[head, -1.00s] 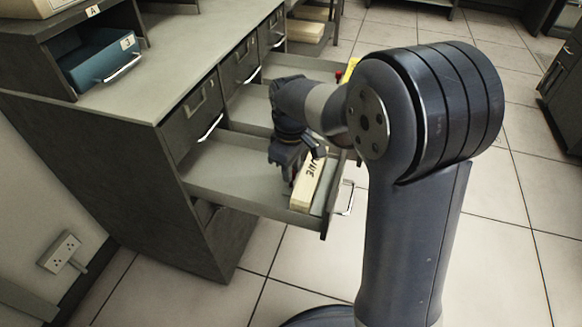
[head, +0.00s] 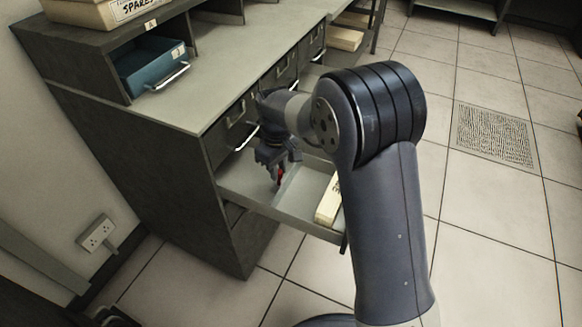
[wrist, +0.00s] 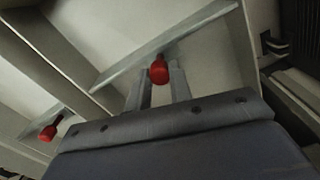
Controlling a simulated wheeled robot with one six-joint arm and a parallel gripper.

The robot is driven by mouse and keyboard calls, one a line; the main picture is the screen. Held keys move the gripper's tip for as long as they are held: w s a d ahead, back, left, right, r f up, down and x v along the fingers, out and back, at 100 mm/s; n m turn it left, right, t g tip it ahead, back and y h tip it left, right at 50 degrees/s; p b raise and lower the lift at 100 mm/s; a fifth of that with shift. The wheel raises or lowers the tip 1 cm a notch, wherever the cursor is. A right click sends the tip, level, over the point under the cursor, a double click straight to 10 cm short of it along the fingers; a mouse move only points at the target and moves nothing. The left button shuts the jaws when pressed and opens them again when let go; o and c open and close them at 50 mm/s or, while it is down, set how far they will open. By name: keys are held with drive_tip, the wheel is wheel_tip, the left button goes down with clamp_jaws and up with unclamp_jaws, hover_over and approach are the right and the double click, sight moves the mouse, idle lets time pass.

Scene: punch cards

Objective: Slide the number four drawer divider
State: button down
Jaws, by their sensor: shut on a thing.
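An open grey drawer (head: 262,206) stands out from the cabinet. Inside it a thin grey divider (wrist: 195,27) runs across, with a red knob (wrist: 158,72) on its edge. My gripper (head: 278,172) reaches down into the drawer, shut on this red knob. In the wrist view the two fingers stand at either side of the knob. A second red knob (wrist: 47,133) shows at the lower left, on another thin plate. I can read no number on either divider.
A cream block (head: 328,200) lies in the drawer's right part, partly behind my arm. A blue tray (head: 150,68) sits in a cubby, with a cream SPARES box (head: 105,10) above. Clear tiled floor lies at the right.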

drive_tip(key=c, duration=1.3)
unclamp_jaws()
drive_tip(key=shift+o, duration=0.2)
drive_tip(key=shift+r, duration=0.1)
wheel_tip(320, 180, up, 11)
drive_tip(key=p, duration=0.2)
drive_tip(key=shift+f, duration=0.2)
wheel_tip(320, 180, down, 11)
drive_tip(key=shift+r+b, duration=0.1)
drive_tip(key=shift+b, duration=0.95)
